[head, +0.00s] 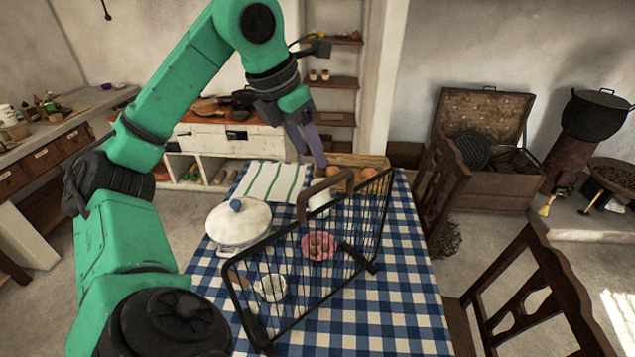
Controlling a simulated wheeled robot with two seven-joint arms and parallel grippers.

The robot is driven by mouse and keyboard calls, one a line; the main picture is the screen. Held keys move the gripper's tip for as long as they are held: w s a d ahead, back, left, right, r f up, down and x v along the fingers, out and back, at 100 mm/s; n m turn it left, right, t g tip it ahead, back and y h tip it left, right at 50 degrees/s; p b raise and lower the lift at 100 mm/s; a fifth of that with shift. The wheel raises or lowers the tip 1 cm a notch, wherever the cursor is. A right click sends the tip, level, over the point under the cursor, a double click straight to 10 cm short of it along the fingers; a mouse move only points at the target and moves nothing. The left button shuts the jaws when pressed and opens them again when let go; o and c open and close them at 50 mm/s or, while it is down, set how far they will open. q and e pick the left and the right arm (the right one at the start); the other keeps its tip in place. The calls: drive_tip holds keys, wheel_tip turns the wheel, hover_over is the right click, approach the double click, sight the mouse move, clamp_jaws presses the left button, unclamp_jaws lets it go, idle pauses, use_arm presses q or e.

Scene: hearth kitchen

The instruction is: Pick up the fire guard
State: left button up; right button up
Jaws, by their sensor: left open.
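The fire guard (345,225) is a black wire-barred screen. It stands upright and slantwise on the blue checked tablecloth, with a brown arched handle (325,183) on its top bar. My left gripper (312,160) is open, its fingers pointing down just above and behind the handle in the picture. I cannot tell whether a finger touches the handle. My right gripper is not in view.
On the table (405,318) are a white lidded pot (238,220), a striped cloth (273,182), a pink dish (318,246) and a small bowl (270,288) seen through the bars. Wooden chairs (530,285) stand at the right. The table's front right is clear.

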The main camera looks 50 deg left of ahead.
use_arm(q)
drive_tip(key=b, duration=0.3)
approach(331, 202)
drive_tip(key=shift+d+f, duration=0.3)
drive_tip(key=shift+f, duration=0.25)
drive_tip(key=x, duration=0.4)
drive_tip(key=w+x, duration=0.1)
drive_tip(key=x, duration=0.1)
drive_tip(key=shift+w+a+f, duration=0.15)
drive_tip(key=shift+w+a, duration=0.05)
drive_tip(key=shift+a, duration=0.1)
drive_tip(key=shift+d, duration=0.1)
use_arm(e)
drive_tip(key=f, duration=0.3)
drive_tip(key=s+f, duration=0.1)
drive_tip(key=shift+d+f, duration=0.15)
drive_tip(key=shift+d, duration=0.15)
use_arm(q)
drive_tip(key=shift+f+b, duration=0.3)
drive_tip(key=shift+b, duration=0.15)
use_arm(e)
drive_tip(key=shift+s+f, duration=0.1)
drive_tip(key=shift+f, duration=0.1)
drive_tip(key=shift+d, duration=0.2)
use_arm(q)
clamp_jaws()
drive_tip(key=shift+r, duration=0.15)
